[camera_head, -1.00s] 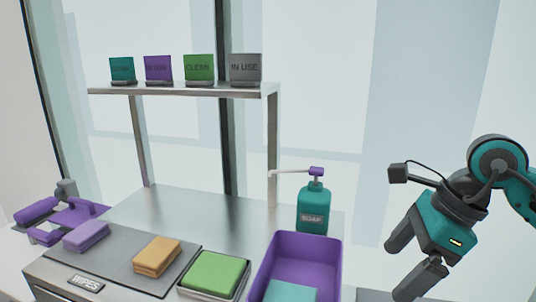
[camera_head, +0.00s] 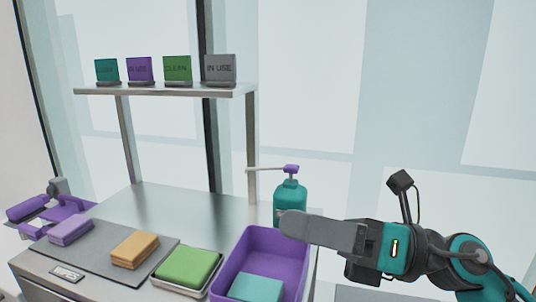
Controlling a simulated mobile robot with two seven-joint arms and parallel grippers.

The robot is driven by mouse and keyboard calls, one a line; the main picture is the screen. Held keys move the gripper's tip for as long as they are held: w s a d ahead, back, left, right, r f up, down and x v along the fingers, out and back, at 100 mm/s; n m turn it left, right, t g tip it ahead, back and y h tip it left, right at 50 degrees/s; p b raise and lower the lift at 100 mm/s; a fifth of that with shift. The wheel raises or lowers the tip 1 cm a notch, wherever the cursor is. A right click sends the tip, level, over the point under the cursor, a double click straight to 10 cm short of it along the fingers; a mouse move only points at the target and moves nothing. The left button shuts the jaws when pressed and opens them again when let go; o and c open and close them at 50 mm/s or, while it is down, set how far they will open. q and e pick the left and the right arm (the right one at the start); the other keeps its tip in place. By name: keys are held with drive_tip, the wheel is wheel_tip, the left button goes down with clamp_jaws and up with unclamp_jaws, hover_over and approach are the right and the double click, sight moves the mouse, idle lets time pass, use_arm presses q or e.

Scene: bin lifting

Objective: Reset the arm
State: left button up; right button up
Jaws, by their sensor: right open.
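My right gripper (camera_head: 292,224) is at the lower right and points left, roughly level. Its fingers are seen side-on, so they overlap in the picture, and no object shows in them. Its fingertips cover the lower part of the teal soap bottle (camera_head: 290,194) and lie above the right rim of the purple bin (camera_head: 250,242) in the picture. I cannot tell whether they touch either one. My teal and black right arm (camera_head: 455,262) comes in from the lower right. My left gripper is not in view.
A teal block (camera_head: 256,288) lies in the purple bin. A metal shelf (camera_head: 165,91) behind holds several coloured signs. Bare steel counter (camera_head: 175,205) lies beneath the shelf.

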drive_tip(key=w+d+m+t+h, duration=0.35)
drive_tip(key=m+t, duration=0.45)
drive_tip(key=m, duration=0.3)
drive_tip(key=w+d+m+t+h, duration=0.2)
drive_tip(key=d+m+t+h, duration=0.25)
drive_tip(key=m+t, duration=0.55)
drive_tip(key=d+f+m+g+h, duration=0.3)
drive_tip(key=d+f+m+h, duration=0.4)
drive_tip(key=f+m+h, duration=0.6)
drive_tip(key=s+d+f+m+g, duration=0.3)
drive_tip(key=s+f+m+g, duration=0.4)
drive_tip(key=f, duration=0.5)
drive_tip(key=s+a+f+m+g+y, duration=0.1)
drive_tip(key=s+f+g, duration=0.3)
drive_tip(key=s, duration=0.3)
drive_tip(key=s+a+f+m+g, duration=0.1)
drive_tip(key=s+f+g, duration=0.3)
drive_tip(key=s, duration=0.3)
drive_tip(key=w+a+f+t+y, duration=0.2)
drive_tip(key=w+f+t, duration=0.5)
drive_tip(key=f, duration=0.1)
drive_tip(key=shift+w+a+n+p, duration=0.25)
drive_tip(key=shift+w+n+p, duration=0.05)
drive_tip(key=shift+n+p, duration=0.15)
